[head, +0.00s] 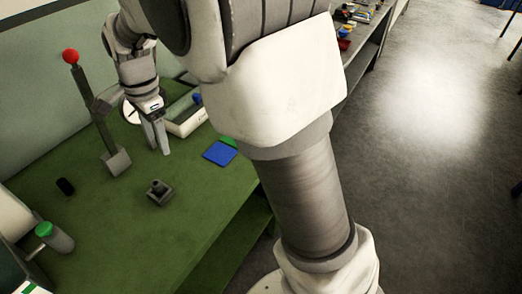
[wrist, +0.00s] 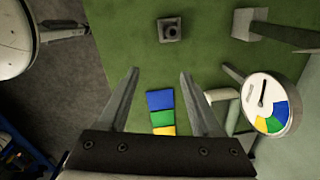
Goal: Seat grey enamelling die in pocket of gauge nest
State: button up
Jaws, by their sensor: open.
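A small dark grey piece (head: 158,192) with a square base and a round raised middle stands on the green bench. It also shows in the wrist view (wrist: 169,31), beyond my fingertips, where its top looks dark in the centre. I cannot tell whether it is the die, the gauge nest, or one in the other. My gripper (head: 157,150) points down above the bench, behind this piece in the head view. Its two fingers are apart in the wrist view (wrist: 160,71), with nothing between them. A round dial gauge (wrist: 265,104) is at the right there.
A lever (head: 95,110) with a red ball stands left of my gripper. The front bench is clear.

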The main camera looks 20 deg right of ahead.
jog(key=s+d+r+n+t, duration=0.1)
jog(key=s+d+r+n, duration=0.1)
jog(key=s+d+n, duration=0.2)
jog(key=s+d+r+n+t, duration=0.2)
jog(key=s+d+r+n, duration=0.1)
jog(key=s+d, duration=0.5)
jog(key=s+d+r+n+t, duration=0.2)
jog(key=s+d+n, duration=0.3)
jog(key=s, duration=0.4)
jog(key=shift+s+d+r+n+h, duration=0.15)
jog(key=shift+d+r+n+h, duration=0.25)
jog(key=shift+d+r, duration=0.25)
jog(key=shift+a+r, duration=0.1)
jog(key=shift+r, duration=0.05)
notch_tip(320, 180, up, 3)
jog(key=p, duration=0.2)
jog(key=shift+f+p, duration=0.2)
jog(key=shift+p, duration=0.1)
